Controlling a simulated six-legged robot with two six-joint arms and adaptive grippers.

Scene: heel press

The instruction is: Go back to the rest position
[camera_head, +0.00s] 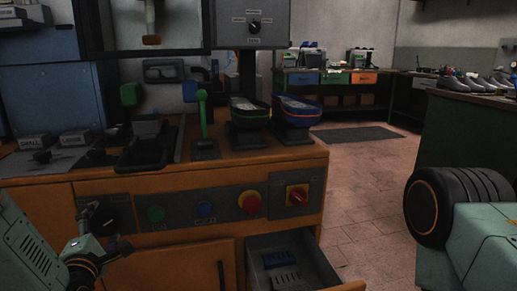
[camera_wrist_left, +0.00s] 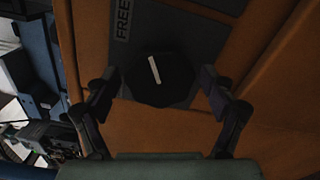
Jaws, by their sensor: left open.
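My left gripper (camera_head: 103,228) is open in front of the left end of the orange cabinet's front panel. In the left wrist view its two fingers (camera_wrist_left: 159,92) stand apart on either side of a round black knob (camera_wrist_left: 157,76) with a white pointer line. The knob sits on a dark plate marked FREE. No contact between the fingers and the knob can be made out. My right gripper is not in view; a pale green and black part of my own body shows at the lower right of the head view.
The orange cabinet (camera_head: 180,183) carries a green button (camera_head: 156,214), a blue button (camera_head: 205,208), a red button (camera_head: 249,202) and a red switch (camera_head: 297,194). An open drawer (camera_head: 322,268) juts out below. Two shoe-like forms (camera_head: 248,112) (camera_head: 296,110) stand on top.

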